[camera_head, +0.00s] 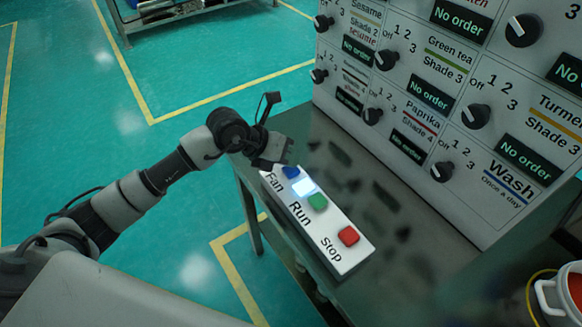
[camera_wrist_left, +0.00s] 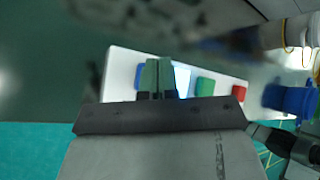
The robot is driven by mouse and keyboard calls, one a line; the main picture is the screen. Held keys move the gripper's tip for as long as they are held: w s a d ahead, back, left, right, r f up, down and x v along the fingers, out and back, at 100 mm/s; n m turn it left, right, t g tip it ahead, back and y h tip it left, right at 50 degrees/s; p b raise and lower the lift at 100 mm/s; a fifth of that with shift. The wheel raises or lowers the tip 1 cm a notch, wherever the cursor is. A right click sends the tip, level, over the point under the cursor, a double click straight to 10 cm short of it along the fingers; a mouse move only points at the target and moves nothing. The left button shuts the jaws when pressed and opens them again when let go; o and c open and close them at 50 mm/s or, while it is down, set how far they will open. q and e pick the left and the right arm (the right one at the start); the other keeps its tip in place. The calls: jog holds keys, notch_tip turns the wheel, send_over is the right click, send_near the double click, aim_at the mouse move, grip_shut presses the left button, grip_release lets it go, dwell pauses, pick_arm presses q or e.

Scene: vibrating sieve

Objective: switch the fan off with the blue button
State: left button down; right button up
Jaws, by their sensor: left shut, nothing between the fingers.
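The white button box (camera_head: 330,237) lies on the dark table, with a blue button labelled Fan (camera_head: 291,172), a green button labelled Run (camera_head: 317,201) and a red button labelled Stop (camera_head: 348,236). A small lit screen (camera_head: 304,187) sits between blue and green. My left gripper (camera_head: 284,162) is shut and empty, right at the blue button. In the left wrist view its fingertips (camera_wrist_left: 157,72) overlap the box beside the blue button (camera_wrist_left: 139,77), partly hiding it. I cannot tell whether they touch it. My right gripper is not in view.
A large panel (camera_head: 480,150) with several knobs and "No order" displays stands behind the table (camera_head: 390,285). A white bucket with red contents (camera_head: 550,295) is at the lower right. Green floor with yellow lines (camera_head: 170,60) is open at left.

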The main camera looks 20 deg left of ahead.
pick_arm(q)
jog(key=shift+f+b, duration=0.3)
jog(key=shift+f, duration=0.25)
jog(key=shift+r, duration=0.1)
dwell(0.4)
jog(key=shift+r+p, duration=0.75)
jog(key=shift+r, duration=0.15)
notch_tip(320, 180, up, 5)
jog(key=p, duration=0.4)
dwell(0.6)
